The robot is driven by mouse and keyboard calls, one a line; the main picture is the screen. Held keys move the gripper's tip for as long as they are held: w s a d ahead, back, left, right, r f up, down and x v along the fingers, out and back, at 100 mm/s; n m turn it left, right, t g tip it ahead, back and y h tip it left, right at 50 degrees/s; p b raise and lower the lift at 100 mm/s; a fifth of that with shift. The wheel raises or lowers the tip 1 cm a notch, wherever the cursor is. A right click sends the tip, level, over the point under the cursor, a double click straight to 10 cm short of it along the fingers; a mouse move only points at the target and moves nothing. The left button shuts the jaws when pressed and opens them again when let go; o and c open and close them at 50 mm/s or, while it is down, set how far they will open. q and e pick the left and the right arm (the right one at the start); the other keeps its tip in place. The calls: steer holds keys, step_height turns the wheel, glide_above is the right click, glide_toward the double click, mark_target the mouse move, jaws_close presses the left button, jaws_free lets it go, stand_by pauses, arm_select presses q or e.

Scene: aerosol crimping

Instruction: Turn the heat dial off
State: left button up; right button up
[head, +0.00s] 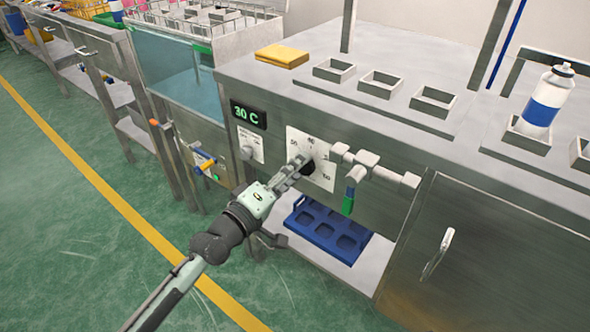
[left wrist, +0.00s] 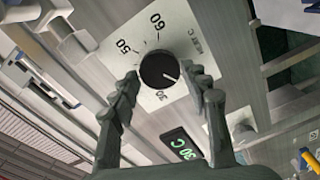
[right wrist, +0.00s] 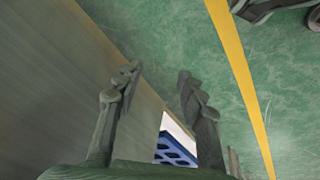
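The heat dial (head: 308,168) is a black knob on a white plate with temperature marks, on the front of the steel bench. It also shows in the left wrist view (left wrist: 158,69), with a white mark toward the right. The display (head: 248,115) reads 30 C. My left gripper (head: 296,165) is in front of the dial and partly covers it in the head view. In the left wrist view its two fingers (left wrist: 173,86) are apart, with the dial ahead between them; contact cannot be told. My right gripper (right wrist: 158,75) is open and empty above the floor, beside a flat panel.
Right of the dial, a pipe valve with a green handle (head: 348,200) sticks out. A blue tray (head: 312,233) lies on the shelf below. A door handle (head: 437,253) protrudes at the right. A blue-and-white can (head: 545,103) stands on the bench top.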

arm_select(q)
steer(key=shift+o, duration=1.1)
steer(key=v, duration=1.2)
